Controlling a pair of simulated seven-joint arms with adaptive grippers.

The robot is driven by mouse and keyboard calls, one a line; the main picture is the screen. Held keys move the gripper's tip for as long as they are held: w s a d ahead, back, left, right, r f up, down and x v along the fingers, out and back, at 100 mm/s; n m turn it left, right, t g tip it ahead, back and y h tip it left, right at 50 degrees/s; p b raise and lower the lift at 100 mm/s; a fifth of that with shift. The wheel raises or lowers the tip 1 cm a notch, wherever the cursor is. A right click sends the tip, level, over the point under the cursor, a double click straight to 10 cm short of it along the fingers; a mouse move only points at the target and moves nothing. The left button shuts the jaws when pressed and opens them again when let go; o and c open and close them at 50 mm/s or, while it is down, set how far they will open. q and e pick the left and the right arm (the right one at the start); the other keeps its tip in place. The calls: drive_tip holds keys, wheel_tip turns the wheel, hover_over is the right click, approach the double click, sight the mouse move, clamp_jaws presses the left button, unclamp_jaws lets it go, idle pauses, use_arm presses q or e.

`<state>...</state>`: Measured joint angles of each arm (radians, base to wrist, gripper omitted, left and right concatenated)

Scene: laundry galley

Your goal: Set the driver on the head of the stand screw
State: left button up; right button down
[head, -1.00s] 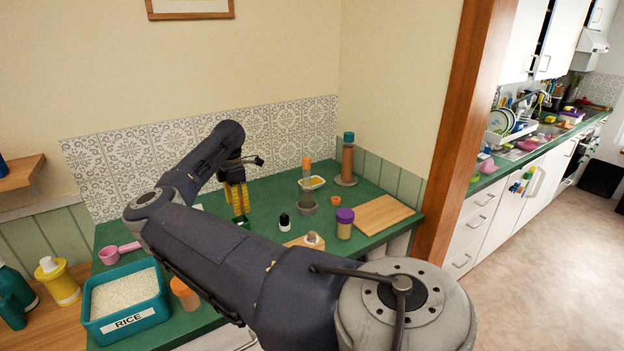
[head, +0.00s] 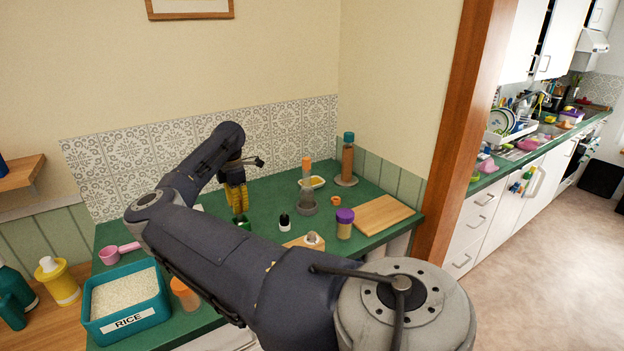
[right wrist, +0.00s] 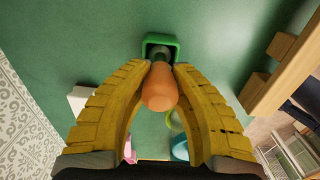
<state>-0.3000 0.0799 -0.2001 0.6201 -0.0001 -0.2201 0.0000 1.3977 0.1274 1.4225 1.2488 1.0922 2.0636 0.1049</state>
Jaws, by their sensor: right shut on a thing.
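My right gripper (head: 238,205) has yellow fingers and points down over the back left of the green counter. In the right wrist view its fingertips (right wrist: 161,70) are shut on the driver (right wrist: 159,88), whose rounded orange handle faces the camera. The driver's lower end is hidden. A green square-mouthed holder (right wrist: 174,43) with a dark inside is just past the fingertips; it also shows below them in the head view (head: 244,222). I cannot tell whether the driver is inside it. A wooden block (head: 295,243) carries a grey round head (head: 312,238), possibly the stand screw. My left gripper is out of view.
A black-and-white bottle (head: 284,222), a purple-lidded jar (head: 344,224) and a cutting board (head: 384,215) stand to the right. A rice tub (head: 126,320) and a pink scoop (head: 110,255) are at the left. My arm hides the front of the counter.

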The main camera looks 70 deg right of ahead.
drive_tip(key=shift+r, duration=2.5)
drive_tip(key=s+r, duration=0.3)
drive_tip(key=s, duration=2.3)
drive_tip(key=shift+s+r, duration=0.15)
drive_tip(key=shift+r, duration=0.05)
drive_tip(key=shift+a+f, duration=0.1)
drive_tip(key=shift+f, duration=1.4)
drive_tip(key=c, duration=1.2)
unclamp_jaws()
